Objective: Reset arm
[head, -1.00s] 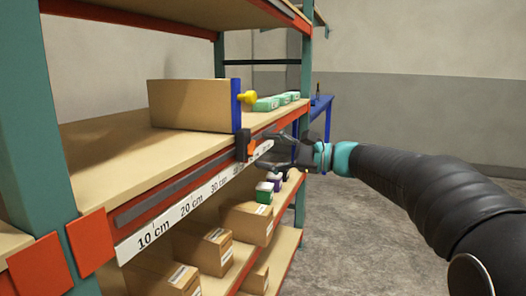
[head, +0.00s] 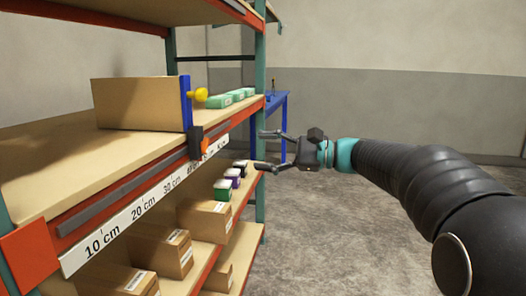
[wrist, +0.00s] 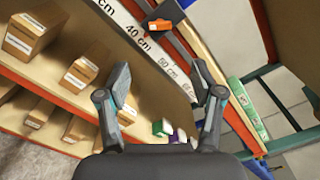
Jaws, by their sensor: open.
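My gripper (head: 268,150) is open and empty, with its fingers pointing left toward the shelf front. It hangs in free air to the right of the shelf edge in the head view. In the wrist view my gripper (wrist: 163,88) shows both fingers spread wide, with nothing between them. A black slider with an orange part (head: 198,142) sits on the rail along the shelf front, apart from my gripper; its orange part (wrist: 161,25) also shows at the top of the wrist view.
A cardboard divider (head: 137,103) with a blue edge and yellow knob (head: 201,93) stands on the shelf. Green-and-white boxes (head: 218,101) lie behind it. Cardboard boxes (head: 207,219) fill the lower shelf. A blue table (head: 281,98) stands behind. Floor at right is clear.

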